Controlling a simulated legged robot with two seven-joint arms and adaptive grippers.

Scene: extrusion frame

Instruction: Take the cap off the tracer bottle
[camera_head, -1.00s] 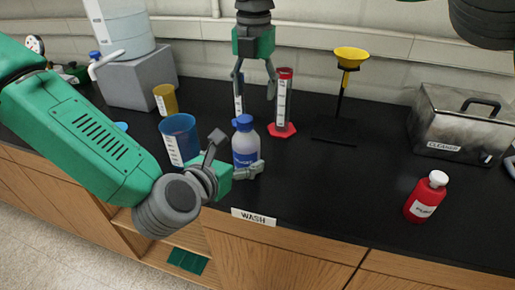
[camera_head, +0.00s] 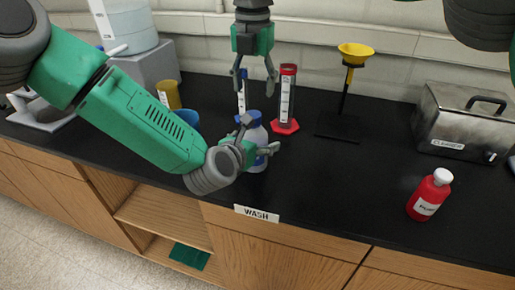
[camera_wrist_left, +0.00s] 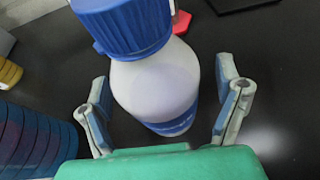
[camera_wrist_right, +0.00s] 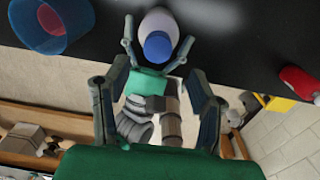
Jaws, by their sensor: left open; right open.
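The tracer bottle looks to be the white bottle (camera_wrist_left: 155,85) with a blue cap (camera_wrist_left: 125,25). It stands upright on the black bench, and its cap is on. My left gripper (camera_wrist_left: 165,105) is open, with one finger on each side of the bottle body; gaps show beside the bottle. In the head view my left gripper (camera_head: 262,138) partly covers the bottle (camera_head: 258,160). My right gripper (camera_head: 256,75) is open and empty, pointing down above and behind the bottle. The right wrist view shows the blue cap (camera_wrist_right: 158,45) beyond its open fingers (camera_wrist_right: 155,100).
A blue beaker (camera_head: 188,118) stands left of the bottle. A cylinder with a red base (camera_head: 285,126) stands close behind, right. A yellow funnel (camera_head: 354,54) on a stand, a steel cleaner box (camera_head: 460,120) and a red bottle (camera_head: 430,195) are farther right. The bench's middle right is clear.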

